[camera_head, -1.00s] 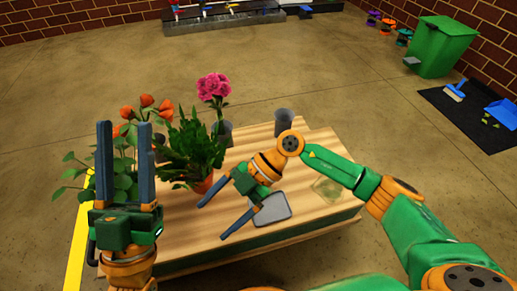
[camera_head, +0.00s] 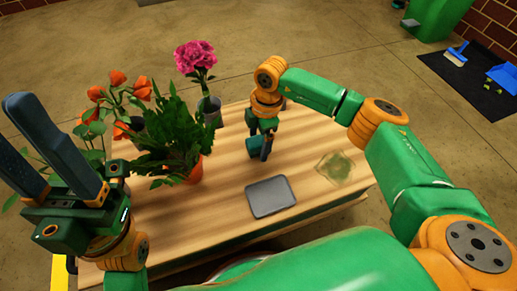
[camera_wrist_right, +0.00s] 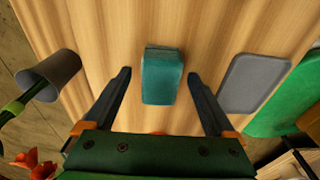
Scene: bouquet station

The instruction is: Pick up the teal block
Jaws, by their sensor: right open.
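The teal block (camera_wrist_right: 162,77) stands on the wooden table in the right wrist view, between the two dark fingers and apart from both. In the head view it shows partly (camera_head: 252,144), beside the fingers. My right gripper (camera_head: 265,155) points down over the table, open and empty. It also shows in the right wrist view (camera_wrist_right: 159,74) with its fingers on either side of the block. My left gripper (camera_head: 14,130) is raised at the left edge of the head view, its fingers apart and empty.
A grey tray (camera_head: 270,197) lies in front of the block, with a greenish see-through square (camera_head: 334,167) to its right. Left are a leafy plant in an orange pot (camera_head: 195,172), orange flowers (camera_head: 118,78) and a pink flower (camera_head: 195,57) in a grey vase (camera_head: 211,112).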

